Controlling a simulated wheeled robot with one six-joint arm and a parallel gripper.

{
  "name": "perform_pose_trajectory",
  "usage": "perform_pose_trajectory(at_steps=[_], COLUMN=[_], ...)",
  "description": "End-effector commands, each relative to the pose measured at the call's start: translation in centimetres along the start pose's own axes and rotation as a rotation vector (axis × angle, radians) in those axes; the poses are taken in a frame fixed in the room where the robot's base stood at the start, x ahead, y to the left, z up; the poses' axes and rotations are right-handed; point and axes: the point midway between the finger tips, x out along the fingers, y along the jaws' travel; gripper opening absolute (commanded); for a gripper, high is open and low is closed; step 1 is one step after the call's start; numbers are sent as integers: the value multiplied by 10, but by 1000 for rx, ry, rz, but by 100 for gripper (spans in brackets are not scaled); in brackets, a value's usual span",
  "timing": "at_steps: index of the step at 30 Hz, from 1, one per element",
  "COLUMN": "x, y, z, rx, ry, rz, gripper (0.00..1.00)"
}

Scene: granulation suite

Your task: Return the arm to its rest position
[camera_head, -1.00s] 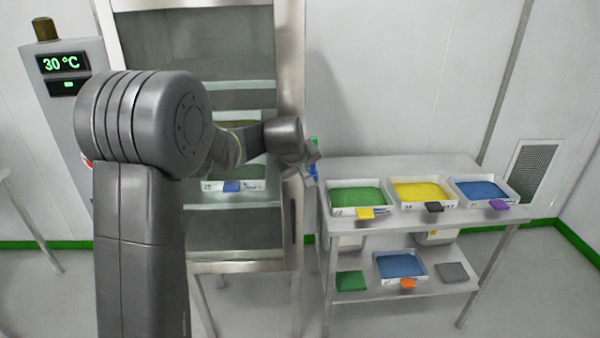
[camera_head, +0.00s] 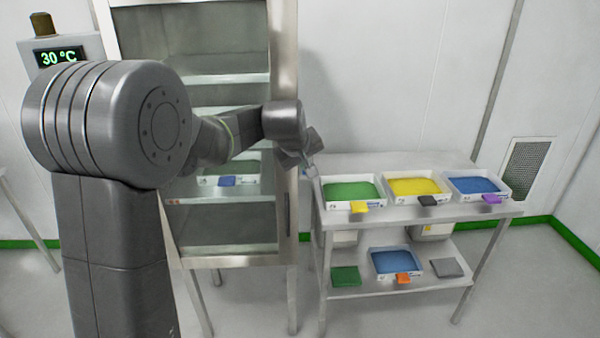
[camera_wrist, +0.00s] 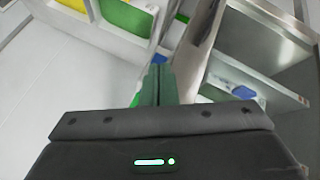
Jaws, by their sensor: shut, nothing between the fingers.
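My arm reaches from the left of the head view toward the right side of an open-fronted cabinet. My gripper (camera_head: 309,170) is at its end, in front of the cabinet's right post and near the left end of the tray table. In the wrist view my gripper's fingers (camera_wrist: 157,84) are together with nothing between them. Some of the cabinet's inside is hidden behind my arm.
The cabinet (camera_head: 285,230) holds a tray with green content and a blue tab (camera_head: 227,181). The steel table (camera_head: 420,216) at right carries green (camera_head: 352,191), yellow (camera_head: 414,187) and blue (camera_head: 475,185) filled trays. Its lower shelf holds another blue tray (camera_head: 395,262).

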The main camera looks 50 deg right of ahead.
Motion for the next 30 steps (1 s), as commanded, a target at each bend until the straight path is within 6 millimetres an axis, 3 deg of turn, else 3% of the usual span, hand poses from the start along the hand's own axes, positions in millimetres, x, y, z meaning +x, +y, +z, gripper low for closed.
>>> perform_pose_trajectory(at_steps=[6,12,23,30], x=[-32,-44,-44,-25], y=[22,30,30,16], z=[8,11,11,6], rx=[3,1,1,-2], ry=[2,1,0,-2], rz=[3,1,0,-4], gripper=[0,0,0,0])
